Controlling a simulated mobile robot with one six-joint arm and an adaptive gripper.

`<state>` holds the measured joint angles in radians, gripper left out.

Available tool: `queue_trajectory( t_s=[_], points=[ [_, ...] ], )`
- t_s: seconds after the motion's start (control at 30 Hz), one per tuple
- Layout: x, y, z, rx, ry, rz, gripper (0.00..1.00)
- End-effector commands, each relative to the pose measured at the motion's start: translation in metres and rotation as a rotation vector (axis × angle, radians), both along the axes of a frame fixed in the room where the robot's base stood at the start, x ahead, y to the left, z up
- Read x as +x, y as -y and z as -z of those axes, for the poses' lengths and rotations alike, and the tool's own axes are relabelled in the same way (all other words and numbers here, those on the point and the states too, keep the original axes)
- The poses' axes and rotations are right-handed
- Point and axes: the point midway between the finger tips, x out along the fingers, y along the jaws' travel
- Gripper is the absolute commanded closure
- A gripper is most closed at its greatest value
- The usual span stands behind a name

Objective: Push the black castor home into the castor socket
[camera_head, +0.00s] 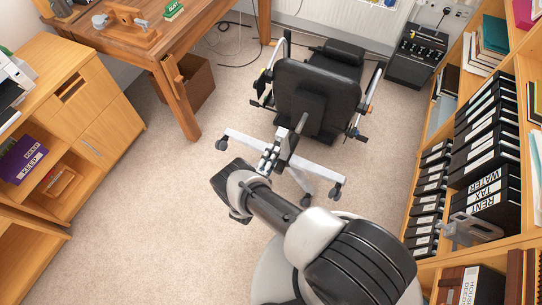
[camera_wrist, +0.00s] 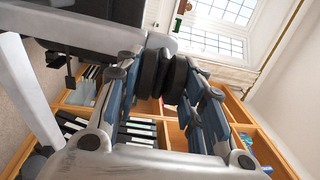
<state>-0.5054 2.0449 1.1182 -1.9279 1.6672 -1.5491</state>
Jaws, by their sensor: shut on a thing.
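My gripper (camera_head: 271,158) reaches to the near side of the office chair's pale base. In the wrist view my gripper (camera_wrist: 163,85) is shut on the black castor (camera_wrist: 150,72), whose two dark wheels show between the fingertips. A pale chair leg (camera_wrist: 158,40) ends right by the top of the castor. The castor socket itself is hidden there, and I cannot tell how far the castor's stem is in. The held castor is not clear in that view.
A wooden workbench (camera_head: 190,30) stands at the back left, with a brown box (camera_head: 197,82) under it. A wooden cabinet (camera_head: 85,110) is at left. A shelf of black binders (camera_head: 485,150) lines the right. Carpet (camera_head: 150,220) at left is clear.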

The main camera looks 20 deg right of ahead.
Motion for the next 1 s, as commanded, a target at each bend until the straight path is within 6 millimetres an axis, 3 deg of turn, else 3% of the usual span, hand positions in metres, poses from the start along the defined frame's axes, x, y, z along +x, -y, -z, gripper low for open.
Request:
queue_trajectory(
  t_s=[0.6, 0.63, 1.0],
  points=[
    [0.012, 0.01, -0.002, 0.001, 0.002, 0.001, 1.0],
    [0.012, 0.01, -0.002, 0.001, 0.002, 0.0, 0.63],
    [0.012, 0.01, -0.002, 0.001, 0.001, 0.0, 0.41]
  ],
)
